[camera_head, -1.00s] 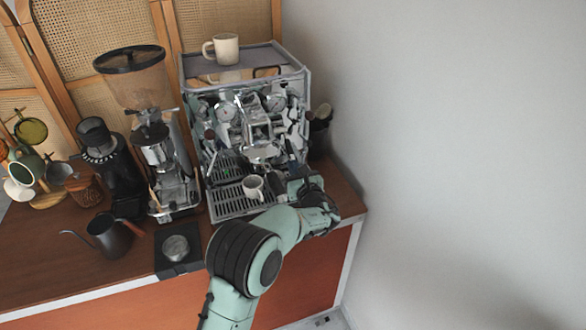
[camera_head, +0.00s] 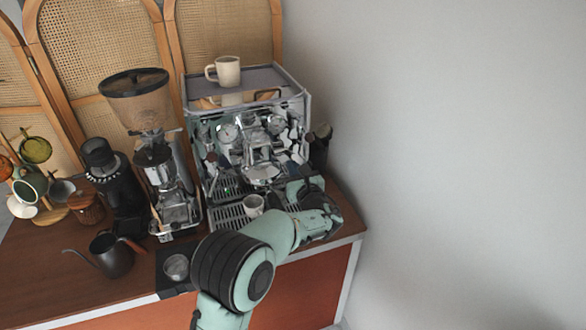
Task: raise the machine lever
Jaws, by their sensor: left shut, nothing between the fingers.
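The chrome espresso machine (camera_head: 248,80) stands on the wooden counter, its front facing me. Gauges, knobs and the shiny group head (camera_head: 262,172) crowd its front. I cannot pick out the lever for certain among these parts. My left gripper (camera_head: 291,168) is at the lower right of the machine's front, close to the fittings there. Its fingers are shut with nothing between them, but they are small and partly lost against the chrome, so contact is unclear. My right gripper is not in view.
A white cup (camera_head: 253,205) sits on the drip tray, close to my left arm. A mug (camera_head: 226,71) stands on top of the machine. A grinder (camera_head: 139,84) and black kettle (camera_head: 111,256) are to the left. A bare wall closes the right side.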

